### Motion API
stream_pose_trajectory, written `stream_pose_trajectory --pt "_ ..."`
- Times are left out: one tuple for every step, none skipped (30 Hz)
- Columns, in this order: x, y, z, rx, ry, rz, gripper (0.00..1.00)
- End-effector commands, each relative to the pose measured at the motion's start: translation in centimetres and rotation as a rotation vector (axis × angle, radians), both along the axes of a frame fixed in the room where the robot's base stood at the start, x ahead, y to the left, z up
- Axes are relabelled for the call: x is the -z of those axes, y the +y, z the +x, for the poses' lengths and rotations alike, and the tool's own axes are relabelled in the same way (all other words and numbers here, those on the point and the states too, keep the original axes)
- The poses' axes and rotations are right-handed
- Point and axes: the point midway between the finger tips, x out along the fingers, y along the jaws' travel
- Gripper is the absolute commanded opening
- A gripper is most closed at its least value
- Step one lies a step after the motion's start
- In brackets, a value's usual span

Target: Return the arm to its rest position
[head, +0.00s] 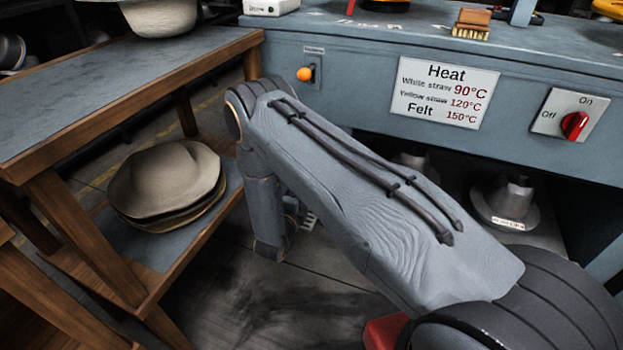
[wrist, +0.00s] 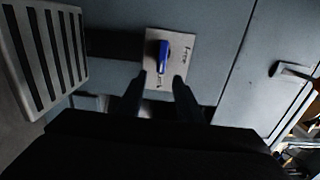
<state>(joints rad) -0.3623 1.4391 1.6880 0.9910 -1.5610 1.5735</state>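My arm crosses the middle of the head view, in front of the blue-grey press bench, and bends down at its far left end. My gripper shows in the wrist view (wrist: 160,80). Its two dark fingers stand apart with nothing between them, so it is open and empty. Beyond the fingertips is a light plate (wrist: 183,47) with a blue knob (wrist: 162,55) on a blue-grey panel. I cannot tell how far the fingertips are from it. In the head view my gripper cannot be made out clearly.
A wooden table (head: 100,92) stands at left, with stacked hats (head: 165,180) on its lower shelf. The bench (head: 350,48) carries a red switch (head: 574,125) and an orange button (head: 304,74). The wrist view shows a slotted panel (wrist: 45,50) and a handle (wrist: 293,70). Floor lies below my arm.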

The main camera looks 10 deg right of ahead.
Motion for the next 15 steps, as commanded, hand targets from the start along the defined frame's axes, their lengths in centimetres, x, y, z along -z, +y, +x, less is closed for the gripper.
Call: stream_pose_trajectory --pt "-0.05 0.28 -0.38 -0.001 0.001 -0.001 0.33" --pt "-0.04 0.37 -0.52 -0.001 0.001 -0.001 0.33" --pt "-0.03 0.46 -0.67 -0.001 0.0 0.0 0.33" --pt "-0.02 0.51 -0.74 -0.001 -0.001 -0.001 0.33" --pt "-0.02 0.54 -0.78 0.0 -0.001 -0.001 0.33" --pt "-0.01 0.57 -0.81 0.0 -0.001 -0.001 0.33" --pt "0.0 0.57 -0.82 0.0 -0.001 -0.001 0.33" --pt "0.0 0.57 -0.81 0.0 -0.001 -0.001 0.33" --pt "0.01 0.55 -0.81 0.0 -0.001 -0.001 0.33" --pt "0.01 0.55 -0.81 0.0 -0.001 -0.001 0.33" --pt "0.01 0.55 -0.8 0.0 -0.001 -0.001 0.33" --pt "0.01 0.55 -0.8 0.0 -0.001 -0.001 0.33" --pt "0.01 0.55 -0.79 0.0 -0.001 -0.001 0.33" --pt "0.0 0.55 -0.79 0.0 -0.001 -0.001 0.33" --pt "0.0 0.55 -0.79 0.0 -0.001 -0.001 0.33"
